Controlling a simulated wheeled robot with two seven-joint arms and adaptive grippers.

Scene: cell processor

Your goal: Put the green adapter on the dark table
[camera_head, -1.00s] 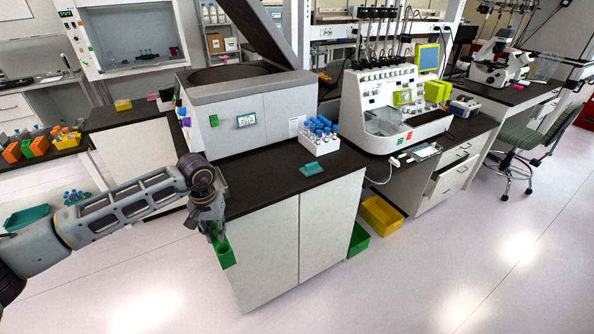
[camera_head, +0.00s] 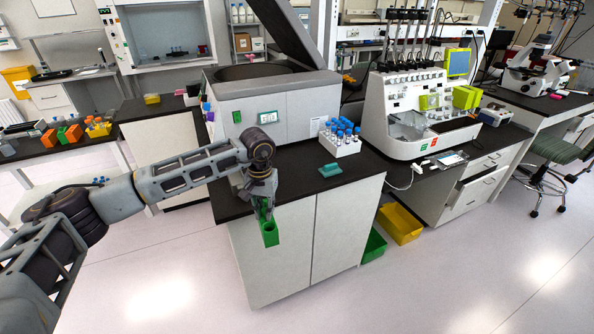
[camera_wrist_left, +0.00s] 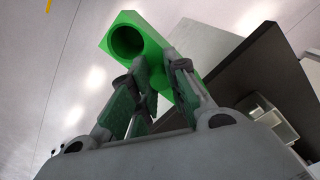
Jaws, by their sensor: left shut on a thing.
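The green adapter (camera_head: 270,233) is a block with a round hole in its end. My left gripper (camera_head: 265,210) is shut on it and holds it in front of the cabinet's front edge, near table-top height. In the left wrist view the adapter (camera_wrist_left: 140,45) sits between the fingers of the gripper (camera_wrist_left: 165,80), its round opening facing the camera. The dark table (camera_head: 290,183) is the black top of the white cabinet just behind the gripper; its edge also shows in the left wrist view (camera_wrist_left: 245,75). My right gripper is not in view.
A large centrifuge (camera_head: 275,110) with a raised lid stands on the dark table. A white rack (camera_head: 341,140) of blue-capped tubes and a small teal piece (camera_head: 330,170) are to the right. The front left of the top is clear. Green and yellow bins (camera_head: 400,224) stand on the floor.

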